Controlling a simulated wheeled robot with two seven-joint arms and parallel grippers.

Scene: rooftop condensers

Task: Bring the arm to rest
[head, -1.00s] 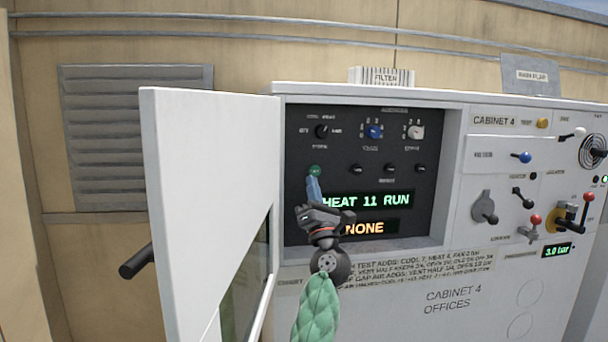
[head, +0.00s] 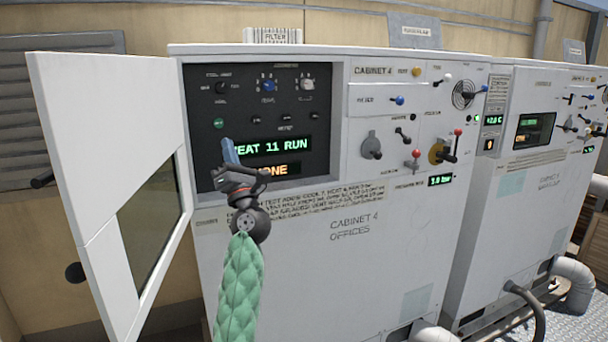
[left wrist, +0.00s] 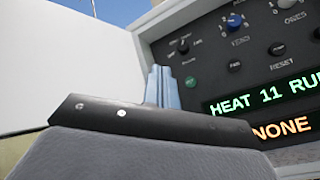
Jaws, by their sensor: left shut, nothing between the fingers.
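My left gripper (head: 229,150) has blue fingers and is shut and empty. It stands in front of the dark control panel (head: 205,85) of Cabinet 4, below a lit green button (head: 219,123), with a visible gap between them in the head view. My green-sleeved arm rises from below. In the left wrist view the blue fingertips (left wrist: 162,86) point up beside the green button (left wrist: 191,81). The display reads HEAT 11 RUN (head: 270,147); the orange display under it (head: 285,171) reads NONE, partly hidden by my gripper in the head view. My right gripper does not show.
The open white cabinet door (head: 95,130) with a window stands to the left of my arm. Levers and knobs, such as a red-knobbed lever (head: 415,155), stick out on the right. A second cabinet (head: 530,185) and pipes (head: 575,280) stand farther right.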

